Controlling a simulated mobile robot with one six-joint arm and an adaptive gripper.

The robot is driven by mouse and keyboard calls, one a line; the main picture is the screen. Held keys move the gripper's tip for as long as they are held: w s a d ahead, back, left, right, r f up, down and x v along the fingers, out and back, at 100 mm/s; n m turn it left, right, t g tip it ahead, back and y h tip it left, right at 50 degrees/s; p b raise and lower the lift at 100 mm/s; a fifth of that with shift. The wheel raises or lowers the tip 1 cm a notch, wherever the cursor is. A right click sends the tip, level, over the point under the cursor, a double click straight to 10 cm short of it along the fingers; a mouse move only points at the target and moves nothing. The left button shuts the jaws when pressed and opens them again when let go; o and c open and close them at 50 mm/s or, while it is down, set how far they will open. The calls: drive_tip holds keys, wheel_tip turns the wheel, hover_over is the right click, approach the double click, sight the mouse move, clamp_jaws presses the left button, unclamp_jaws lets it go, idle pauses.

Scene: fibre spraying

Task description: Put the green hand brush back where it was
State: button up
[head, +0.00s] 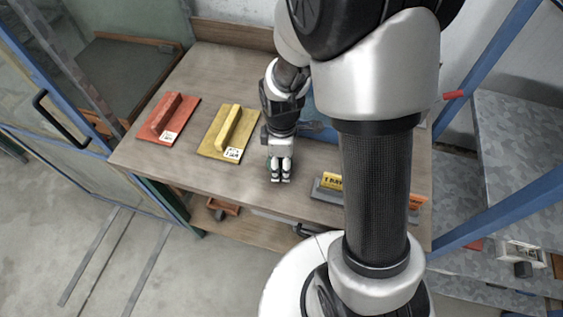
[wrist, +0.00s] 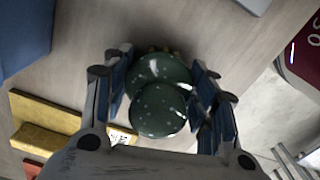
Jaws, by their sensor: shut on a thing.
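The green hand brush (wrist: 160,108) shows in the wrist view as rounded, dark green, white-speckled parts. My gripper (wrist: 160,80) is shut on it, with a blue-padded finger on each side. In the head view my gripper (head: 281,178) points down over the front part of the wooden table (head: 190,75), to the right of the yellow float. The brush is almost wholly hidden there by the gripper. I cannot tell whether the brush touches the tabletop.
A red float (head: 167,117) and a yellow float (head: 228,132) lie left of my gripper. A grey-bladed tool with a yellow label (head: 331,181) lies to the right, partly behind my arm. A blue item (head: 318,122) is behind the gripper. Bare wood surrounds the gripper in front.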

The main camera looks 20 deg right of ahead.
drive_tip(key=shift+f, duration=0.15)
drive_tip(key=o, duration=0.9)
drive_tip(key=shift+o, duration=0.2)
wheel_tip(320, 180, up, 12)
drive_tip(key=p, duration=0.4)
drive_tip(key=s+r+m+t, duration=0.4)
drive_tip(key=s+r+m, duration=0.9)
drive_tip(key=s+r, duration=0.2)
drive_tip(key=shift+a+r+t, duration=0.2)
drive_tip(key=shift+r+t, duration=0.1)
drive_tip(key=shift+r, duration=0.3)
